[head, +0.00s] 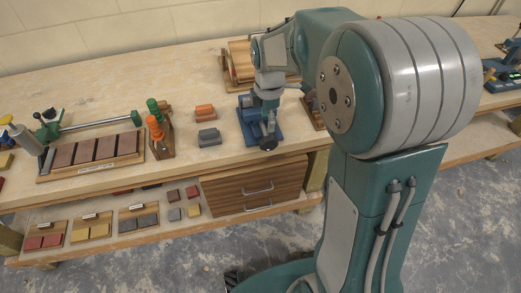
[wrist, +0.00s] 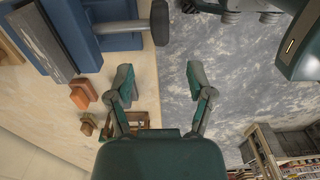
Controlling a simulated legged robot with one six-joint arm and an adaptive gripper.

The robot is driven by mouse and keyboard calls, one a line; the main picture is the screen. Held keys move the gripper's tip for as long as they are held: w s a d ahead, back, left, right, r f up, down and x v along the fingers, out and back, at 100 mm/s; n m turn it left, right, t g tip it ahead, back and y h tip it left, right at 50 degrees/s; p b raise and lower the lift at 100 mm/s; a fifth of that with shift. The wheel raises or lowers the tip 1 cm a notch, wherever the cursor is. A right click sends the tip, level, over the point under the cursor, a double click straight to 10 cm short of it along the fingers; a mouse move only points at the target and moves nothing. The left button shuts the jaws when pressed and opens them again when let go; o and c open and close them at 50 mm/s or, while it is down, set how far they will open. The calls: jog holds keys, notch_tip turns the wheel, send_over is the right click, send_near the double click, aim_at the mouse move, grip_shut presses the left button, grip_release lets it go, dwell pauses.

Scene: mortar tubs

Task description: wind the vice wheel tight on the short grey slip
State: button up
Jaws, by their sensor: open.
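The blue vice (head: 250,122) stands near the bench's front edge, with its dark wheel (head: 268,142) facing the front. In the wrist view the vice's blue body (wrist: 118,12) is at upper left, and the dark wheel (wrist: 160,22) shows edge-on at the end of a grey shaft. A dark grey slab (wrist: 42,40) lies along the blue body; I cannot tell if it is a jaw or a slip. Grey pieces (head: 209,138) lie on the bench left of the vice. My gripper (wrist: 159,88) is open and empty, its fingers apart and clear of the wheel.
Orange pieces (head: 204,112) lie behind the grey ones. A rack with green and orange-handled tools (head: 160,145) and a wooden tray of brown blocks (head: 90,158) stand further left. A drawer unit (head: 252,187) is under the bench. Floor in front is open.

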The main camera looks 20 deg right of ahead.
aim_at(268, 144)
jog(key=shift+a+f, duration=0.25)
jog(key=shift+f, duration=0.05)
jog(key=f, duration=0.2)
jog(key=d+f, duration=0.1)
jog(key=f, duration=0.1)
jog(key=d+f, duration=0.1)
jog(key=shift+f, duration=0.4)
jog(key=f, duration=0.1)
jog(key=a+f, duration=0.1)
jog(key=f, duration=0.1)
jog(key=shift+f, duration=0.3)
jog(key=shift+w+a+f, duration=0.1)
jog(key=shift+a+f, duration=0.25)
jog(key=shift+f, duration=0.05)
jog(key=shift+d, duration=0.55)
jog(key=shift+c, duration=1)
grip_shut()
jog(key=shift+a, duration=0.2)
